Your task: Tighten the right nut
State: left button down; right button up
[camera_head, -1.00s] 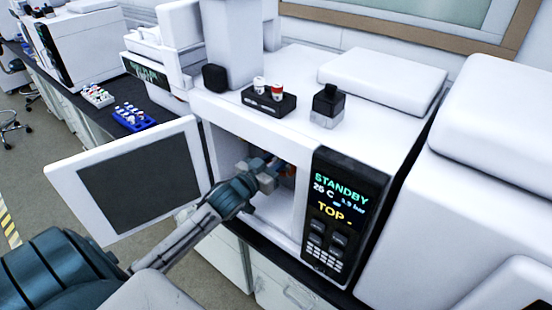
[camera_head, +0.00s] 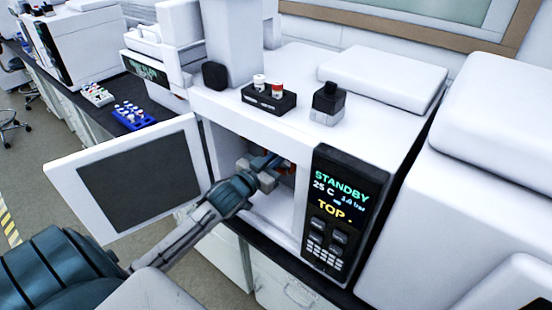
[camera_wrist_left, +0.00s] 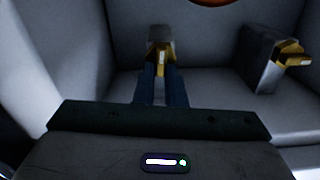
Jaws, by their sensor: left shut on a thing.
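My left gripper (camera_head: 270,172) reaches through the open front of the white oven compartment. In the left wrist view its two dark blue fingers (camera_wrist_left: 157,86) are shut on a small yellow nut (camera_wrist_left: 161,58) at a grey block (camera_wrist_left: 161,34). A second yellow nut (camera_wrist_left: 290,59) sits on another grey block (camera_wrist_left: 262,60) to the right in that view, apart from the fingers. In the head view the arm hides most of the fittings, and I cannot tell the nuts apart there. My right gripper is not in view.
The oven door (camera_head: 135,175) stands open to the left. The control panel (camera_head: 338,215) shows STANDBY, 25 C and TOP. A small black vial holder (camera_head: 268,103) stands on the oven top. An orange part (camera_wrist_left: 212,2) shows at the wrist view's top edge.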

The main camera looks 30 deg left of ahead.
pick_arm(q)
jog(key=shift+d+f+m+b, duration=0.2)
jog(key=shift+m+b, duration=0.75)
jog(key=shift+m, duration=1.8)
jog(key=shift+d+f+m+b, duration=0.2)
jog(key=shift+m+b, duration=0.75)
jog(key=shift+m, duration=1.75)
jog(key=shift+d+f+m+b, duration=0.2)
jog(key=shift+m+b, duration=0.75)
jog(key=shift+m, duration=1.8)
jog(key=c, duration=1.5)
grip_release()
jog(key=shift+s, duration=0.1)
